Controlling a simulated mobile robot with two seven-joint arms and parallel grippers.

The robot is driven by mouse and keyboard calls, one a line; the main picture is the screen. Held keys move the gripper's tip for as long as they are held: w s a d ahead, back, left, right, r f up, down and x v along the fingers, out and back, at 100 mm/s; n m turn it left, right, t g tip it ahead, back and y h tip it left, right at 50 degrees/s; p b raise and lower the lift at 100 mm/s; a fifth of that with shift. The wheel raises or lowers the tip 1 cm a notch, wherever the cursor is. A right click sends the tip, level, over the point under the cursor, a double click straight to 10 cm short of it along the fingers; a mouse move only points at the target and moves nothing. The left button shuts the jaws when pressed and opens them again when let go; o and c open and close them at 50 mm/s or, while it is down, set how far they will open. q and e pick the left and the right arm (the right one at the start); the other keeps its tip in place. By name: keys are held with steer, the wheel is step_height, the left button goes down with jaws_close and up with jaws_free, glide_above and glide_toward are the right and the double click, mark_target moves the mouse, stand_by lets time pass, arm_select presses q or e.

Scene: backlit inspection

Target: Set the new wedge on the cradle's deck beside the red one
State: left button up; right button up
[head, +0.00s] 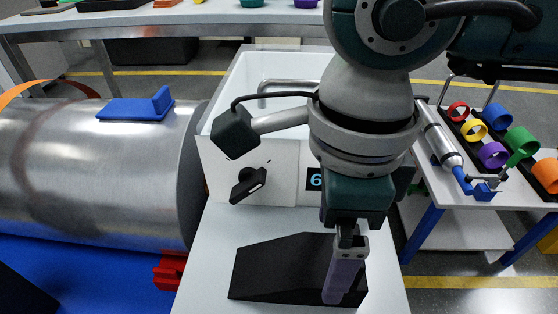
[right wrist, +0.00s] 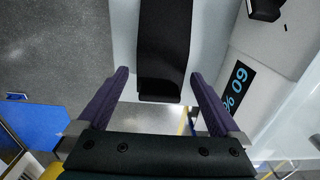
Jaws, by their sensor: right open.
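The new wedge, a black block with a sloped end (head: 275,265), lies on a white table (head: 215,285) in the head view; it also shows in the right wrist view (right wrist: 165,45). My right gripper (head: 342,290) points down at the wedge's right end in the head view. In the right wrist view its purple fingers (right wrist: 158,75) are open, one on each side of the wedge's near end, with gaps. A red wedge (head: 170,272) sits beside the steel cylinder on the blue deck (head: 100,268), partly hidden. My left gripper is not in view.
The steel cylinder (head: 90,170) bears a blue bracket (head: 138,106) and stands close left of the table. A white basin (head: 250,90) with a black handle (head: 248,185) stands behind the wedge. A cart with coloured rings (head: 492,154) is at right.

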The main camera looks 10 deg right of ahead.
mark_target(323, 259)
step_height(323, 259, down, 5)
steer(key=shift+w+a+f+b, duration=0.15)
steer(key=shift+b, duration=0.4)
steer(key=shift+c, duration=0.4)
